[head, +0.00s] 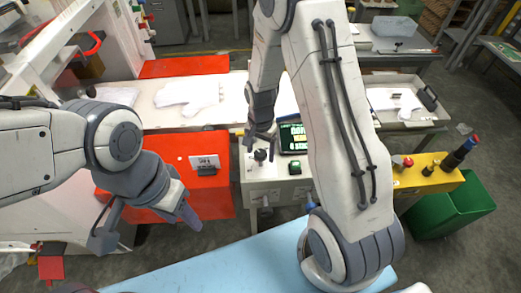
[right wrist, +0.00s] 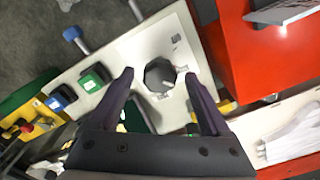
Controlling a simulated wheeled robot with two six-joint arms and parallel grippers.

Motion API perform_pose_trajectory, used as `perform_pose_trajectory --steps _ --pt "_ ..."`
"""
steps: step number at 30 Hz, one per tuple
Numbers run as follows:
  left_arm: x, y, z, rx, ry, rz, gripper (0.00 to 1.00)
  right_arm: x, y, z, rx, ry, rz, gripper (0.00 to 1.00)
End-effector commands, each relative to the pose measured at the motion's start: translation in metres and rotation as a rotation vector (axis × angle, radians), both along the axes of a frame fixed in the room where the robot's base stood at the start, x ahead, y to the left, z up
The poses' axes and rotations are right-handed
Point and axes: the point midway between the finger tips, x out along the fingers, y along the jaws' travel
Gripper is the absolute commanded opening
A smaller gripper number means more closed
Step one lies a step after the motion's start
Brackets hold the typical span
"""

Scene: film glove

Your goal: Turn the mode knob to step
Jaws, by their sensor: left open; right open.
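The mode knob (head: 260,155) is a small dark knob on the white control panel (head: 262,189). In the right wrist view the knob (right wrist: 158,72) is a dark, many-sided cap with a pale mark on its lower right side. My right gripper (head: 260,141) is open above the panel, pointing down. In the right wrist view its fingertips (right wrist: 159,77) appear on either side of the knob, with gaps showing on both sides. I cannot tell their height over it. The panel lettering is too small to read. My left gripper (head: 146,224) is open and empty, in front of the red cabinet.
A screen (head: 292,138) and a green button (head: 294,167) sit right of the knob. A red cabinet (head: 215,180) stands to its left. A yellow box (head: 430,175) with buttons and a green bin (head: 450,212) are further right. White material (head: 188,96) lies behind.

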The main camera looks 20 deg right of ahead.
Motion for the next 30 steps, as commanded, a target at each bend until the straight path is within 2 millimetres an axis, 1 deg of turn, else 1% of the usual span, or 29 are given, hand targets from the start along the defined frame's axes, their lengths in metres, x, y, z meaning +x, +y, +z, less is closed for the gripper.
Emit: perform_pose_trajectory --steps 2,5,12,15,18,22,30 --pt "0.000 0.000 0.000 0.000 0.000 0.000 0.50 0.000 0.000 0.006 0.000 -0.001 0.000 0.82" --pt "0.000 0.000 -0.001 0.000 0.000 0.000 0.50 0.001 0.000 0.020 0.000 -0.004 0.000 0.82" --pt "0.000 0.000 -0.002 0.000 0.000 0.000 0.50 0.002 0.000 0.069 0.000 -0.008 0.000 0.82" --pt "0.000 0.000 -0.002 0.000 0.000 0.000 0.50 0.001 0.000 0.085 0.000 -0.006 0.000 0.82" --pt "0.000 0.000 -0.002 0.000 0.000 0.000 0.50 0.001 0.000 0.096 0.000 -0.006 -0.001 0.82" --pt "0.000 0.000 -0.002 0.000 0.000 0.000 0.50 0.000 0.000 0.103 0.000 -0.003 -0.001 0.82" --pt "0.000 0.000 -0.002 0.000 0.000 0.000 0.50 0.000 0.000 0.104 0.000 -0.001 -0.001 0.82"
